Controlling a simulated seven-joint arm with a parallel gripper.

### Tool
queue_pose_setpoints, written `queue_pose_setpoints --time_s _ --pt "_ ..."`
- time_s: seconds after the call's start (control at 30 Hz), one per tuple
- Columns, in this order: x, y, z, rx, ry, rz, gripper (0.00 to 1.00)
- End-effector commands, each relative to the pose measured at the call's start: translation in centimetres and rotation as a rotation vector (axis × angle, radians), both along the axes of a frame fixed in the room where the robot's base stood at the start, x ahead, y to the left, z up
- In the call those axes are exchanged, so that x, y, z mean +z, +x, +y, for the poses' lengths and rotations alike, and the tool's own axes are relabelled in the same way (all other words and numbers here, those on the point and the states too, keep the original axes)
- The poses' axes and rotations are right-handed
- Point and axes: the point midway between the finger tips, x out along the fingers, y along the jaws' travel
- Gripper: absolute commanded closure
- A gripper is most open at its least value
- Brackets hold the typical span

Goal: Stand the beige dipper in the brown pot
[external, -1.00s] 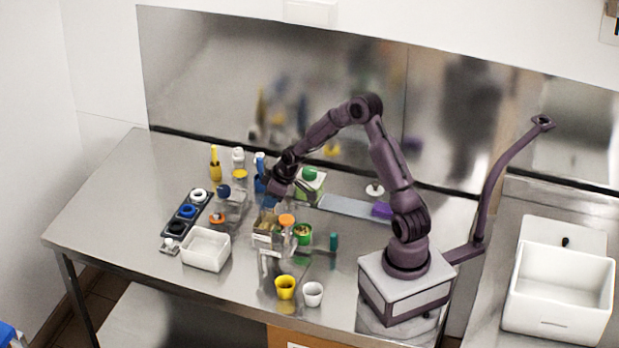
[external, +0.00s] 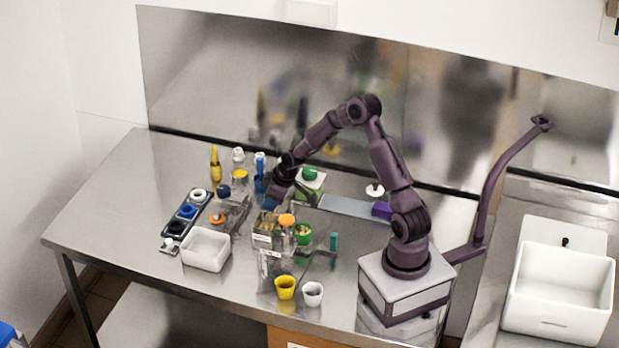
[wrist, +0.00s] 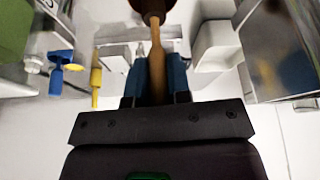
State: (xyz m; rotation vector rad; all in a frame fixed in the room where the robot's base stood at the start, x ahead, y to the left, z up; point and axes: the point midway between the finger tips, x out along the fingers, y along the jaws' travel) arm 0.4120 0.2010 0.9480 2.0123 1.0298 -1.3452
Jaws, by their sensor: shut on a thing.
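My gripper (wrist: 157,78) has its two blue fingers shut on the beige dipper (wrist: 156,52), whose shaft runs between them and up the wrist view. The dipper's far end meets a dark brown rounded thing at the top edge, which looks like the brown pot (wrist: 150,6). Most of that is cut off, and I cannot tell whether the dipper's end is inside it or in front of it. In the external view my gripper (external: 273,200) is low over the table behind the clear containers. The dipper and brown pot cannot be made out there.
A blue bottle (external: 260,174) and a yellow bottle (external: 215,165) stand left of my gripper. A green-topped box (external: 310,182) is at its right. An orange-lidded jar (external: 287,222) and a green cup (external: 303,234) stand in front. A white bin (external: 206,250) is front left.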

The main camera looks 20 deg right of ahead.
Motion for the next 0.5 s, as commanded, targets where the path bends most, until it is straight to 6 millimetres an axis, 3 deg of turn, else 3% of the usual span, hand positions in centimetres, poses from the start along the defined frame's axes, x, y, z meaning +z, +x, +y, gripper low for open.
queue_pose_setpoints --time_s 0.5 --pt "-1.6 0.0 0.0 0.001 0.000 -0.002 1.00"
